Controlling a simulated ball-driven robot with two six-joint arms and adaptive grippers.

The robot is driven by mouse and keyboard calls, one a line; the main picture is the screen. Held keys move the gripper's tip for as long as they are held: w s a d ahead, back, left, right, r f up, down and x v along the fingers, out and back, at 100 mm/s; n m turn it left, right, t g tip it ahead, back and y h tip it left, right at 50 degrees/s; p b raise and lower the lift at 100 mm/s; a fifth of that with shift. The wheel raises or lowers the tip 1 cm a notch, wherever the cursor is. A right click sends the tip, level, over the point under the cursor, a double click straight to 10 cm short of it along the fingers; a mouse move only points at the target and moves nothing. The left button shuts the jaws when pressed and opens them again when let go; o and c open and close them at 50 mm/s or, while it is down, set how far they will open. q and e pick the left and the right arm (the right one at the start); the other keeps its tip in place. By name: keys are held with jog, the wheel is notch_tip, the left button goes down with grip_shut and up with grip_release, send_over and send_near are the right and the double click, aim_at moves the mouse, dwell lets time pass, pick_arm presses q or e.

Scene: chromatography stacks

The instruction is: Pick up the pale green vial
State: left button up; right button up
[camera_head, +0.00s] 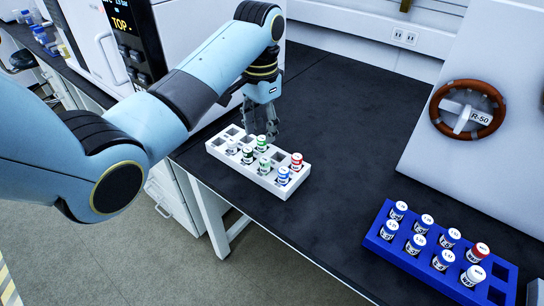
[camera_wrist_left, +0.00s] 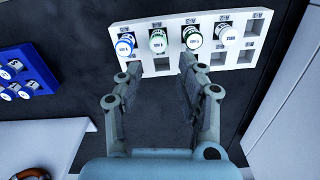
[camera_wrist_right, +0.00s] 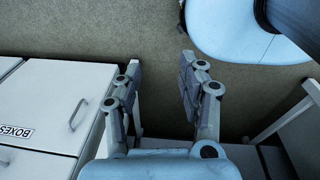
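A white rack (camera_head: 215,150) stands near the left edge of the black bench and holds several capped vials. In the left wrist view two green-ringed vials (camera_wrist_left: 158,42) (camera_wrist_left: 193,38) stand upright between a blue-ringed and a white-capped vial. My left gripper (camera_head: 264,128) is over the rack's far side, open and empty; in its wrist view the fingertips (camera_wrist_left: 160,66) lie just below the green-ringed vials. My right gripper (camera_wrist_right: 160,64) is open and empty, away from the rack.
In the white rack there are also a red-capped vial (camera_head: 297,160) and a blue-capped vial (camera_head: 283,175), close to the green ones. A blue rack (camera_head: 376,243) with several vials stands at the right. A brown handwheel (camera_head: 440,112) is on a white panel. The bench between the racks is clear.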

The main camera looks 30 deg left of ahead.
pick_arm(q)
send_over(265, 159)
notch_tip(265, 159, down, 4)
jog(key=shift+s+d+f+b, duration=0.1)
jog(key=shift+s+f+b, duration=0.05)
jog(key=shift+b, duration=0.15)
jog(key=shift+f, duration=0.65)
notch_tip(265, 159, down, 5)
jog(key=shift+r, duration=0.1)
pick_arm(e)
jog(key=shift+s+a+f, duration=0.1)
jog(key=shift+f, duration=0.45)
pick_arm(q)
grip_shut()
pick_arm(e)
jog(key=shift+d, duration=0.55)
